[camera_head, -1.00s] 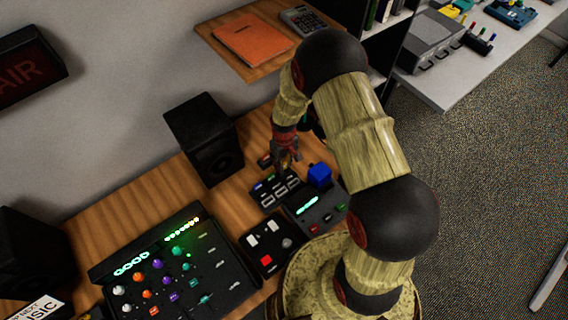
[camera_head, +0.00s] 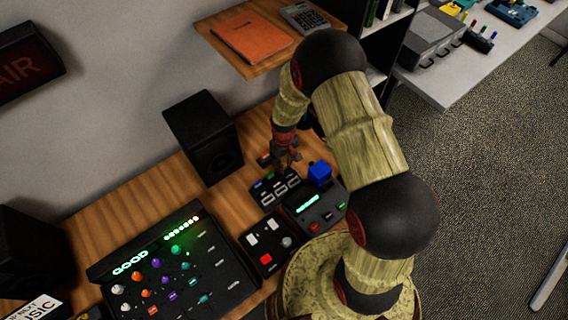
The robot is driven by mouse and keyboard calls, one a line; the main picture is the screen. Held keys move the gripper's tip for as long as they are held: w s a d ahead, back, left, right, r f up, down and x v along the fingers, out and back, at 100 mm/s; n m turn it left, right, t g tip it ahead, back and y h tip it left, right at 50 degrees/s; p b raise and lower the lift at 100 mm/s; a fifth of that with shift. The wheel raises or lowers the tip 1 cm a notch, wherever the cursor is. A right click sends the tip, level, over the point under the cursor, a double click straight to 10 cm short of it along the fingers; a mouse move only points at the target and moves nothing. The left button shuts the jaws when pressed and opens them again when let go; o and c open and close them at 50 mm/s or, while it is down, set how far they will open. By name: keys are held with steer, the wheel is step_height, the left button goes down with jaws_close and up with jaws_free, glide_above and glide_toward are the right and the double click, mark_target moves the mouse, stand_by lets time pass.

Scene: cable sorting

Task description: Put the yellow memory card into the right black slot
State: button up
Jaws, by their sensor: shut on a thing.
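My gripper (camera_head: 282,161) hangs fingers-down just behind a black slot unit (camera_head: 277,188) on the wooden desk. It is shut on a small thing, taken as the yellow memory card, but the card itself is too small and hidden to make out. No yellow card shows lying elsewhere on the desk. The slot unit has several dark slots with pale outlines, and small blue and green marks along its back edge. Its right part, with the right black slot, lies below and in front of my gripper. I cannot tell whether anything is in the slots.
A black device with a blue block (camera_head: 320,173) and green display stands right of the slot unit. A small button box (camera_head: 267,246) and a large mixer (camera_head: 170,270) are in front and left. A black speaker (camera_head: 204,135) stands close to my gripper's left.

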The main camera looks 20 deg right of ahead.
steer(key=shift+f+b, duration=0.5)
steer(key=shift+f, duration=0.15)
steer(key=o, duration=0.9)
steer(key=shift+f, duration=0.1)
steer(key=shift+o, duration=0.8)
steer(key=o, duration=0.3)
steer(key=shift+o, duration=0.2)
steer(key=shift+r+p, duration=2.45)
steer(key=shift+r, duration=1.4)
steer(key=shift+f, duration=0.1)
